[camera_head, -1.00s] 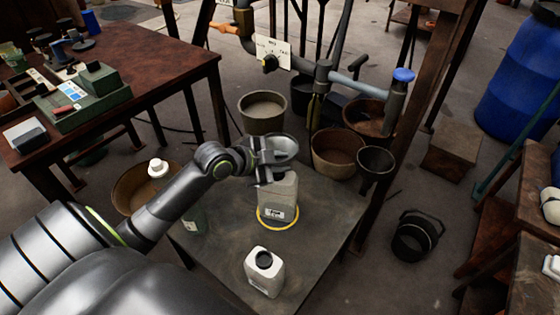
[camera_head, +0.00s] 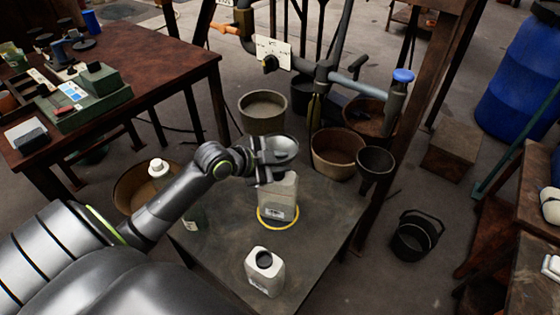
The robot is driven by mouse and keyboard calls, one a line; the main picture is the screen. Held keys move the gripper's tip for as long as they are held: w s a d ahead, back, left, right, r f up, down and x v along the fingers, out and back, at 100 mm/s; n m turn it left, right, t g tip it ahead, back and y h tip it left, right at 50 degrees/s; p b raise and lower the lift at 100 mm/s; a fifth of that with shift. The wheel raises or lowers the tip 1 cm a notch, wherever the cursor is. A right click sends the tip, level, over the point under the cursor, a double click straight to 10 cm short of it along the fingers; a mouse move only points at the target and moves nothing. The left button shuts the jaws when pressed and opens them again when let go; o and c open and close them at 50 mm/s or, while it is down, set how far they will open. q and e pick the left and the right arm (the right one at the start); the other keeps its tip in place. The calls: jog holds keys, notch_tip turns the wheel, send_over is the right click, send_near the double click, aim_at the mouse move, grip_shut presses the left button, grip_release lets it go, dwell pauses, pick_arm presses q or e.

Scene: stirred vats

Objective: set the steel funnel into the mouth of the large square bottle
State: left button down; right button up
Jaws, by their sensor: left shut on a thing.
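The steel funnel (camera_head: 285,146) is a shiny bowl over the top of the large square bottle. My left gripper (camera_head: 268,162) is shut on the funnel at its left side. The large square bottle (camera_head: 281,205) is pale and translucent with a label, and stands upright inside a yellow ring (camera_head: 264,222) on the low table (camera_head: 215,265). Its mouth is hidden behind my gripper and the funnel, so I cannot tell whether the funnel's stem is inside it. My right gripper is out of view.
Another bottle (camera_head: 193,218) is partly hidden by my left arm. Behind the table are a grey bucket (camera_head: 263,122), a brown tub (camera_head: 337,165) and a dark funnel-shaped vessel (camera_head: 375,172). The table's right side is clear.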

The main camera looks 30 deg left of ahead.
pick_arm(q)
jog(key=shift+f+b, duration=0.8)
jog(key=shift+f, duration=0.5)
dwell(0.9)
jog(key=c, duration=1.2)
grip_release()
jog(key=shift+o, duration=0.2)
